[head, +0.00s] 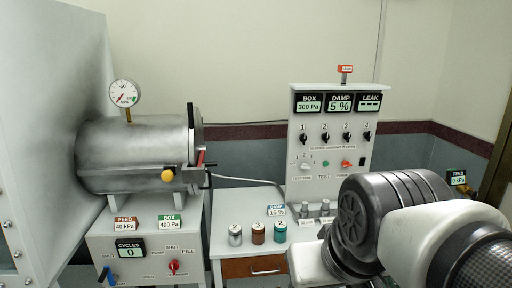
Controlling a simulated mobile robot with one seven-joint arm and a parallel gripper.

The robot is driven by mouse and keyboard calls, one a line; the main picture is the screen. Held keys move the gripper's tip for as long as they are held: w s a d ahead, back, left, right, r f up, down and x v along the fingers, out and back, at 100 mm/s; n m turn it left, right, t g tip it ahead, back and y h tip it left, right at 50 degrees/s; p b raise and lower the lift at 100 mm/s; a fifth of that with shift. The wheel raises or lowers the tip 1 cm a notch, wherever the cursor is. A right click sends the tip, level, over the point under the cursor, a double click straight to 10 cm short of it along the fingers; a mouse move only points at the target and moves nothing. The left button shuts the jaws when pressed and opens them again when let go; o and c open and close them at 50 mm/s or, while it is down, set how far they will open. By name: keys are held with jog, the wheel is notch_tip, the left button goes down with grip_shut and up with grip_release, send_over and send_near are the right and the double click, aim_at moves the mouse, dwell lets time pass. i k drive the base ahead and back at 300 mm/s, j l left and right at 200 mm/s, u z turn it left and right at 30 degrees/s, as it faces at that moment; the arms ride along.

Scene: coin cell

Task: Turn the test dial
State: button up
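The test dial (306,166) is a small pale knob at the lower left of the upright control panel (333,185). Position numbers stand around it and a "TEST" label is below it. Its pointer is too small for me to read with certainty. A green button (325,163) marked "TEST" and a red-orange knob (346,163) sit to its right. Nothing touches the dial. My arm fills the lower right of the head view, in front of the panel's lower right part. My gripper's fingers do not show.
Several black switches (325,138) line the panel under displays reading 300 Pa, 5 % and a dashed line. Three numbered canisters (257,233) stand on the small table (228,211). A metal chamber (130,157) with a gauge stands at left on a cabinet.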

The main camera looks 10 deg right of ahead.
aim_at(305, 166)
jog(key=i+z, duration=0.2)
jog(key=i, duration=0.25)
jog(key=i+j+z, duration=0.2)
jog(key=i, duration=0.3)
jog(key=i+z, duration=0.2)
jog(key=i, duration=0.25)
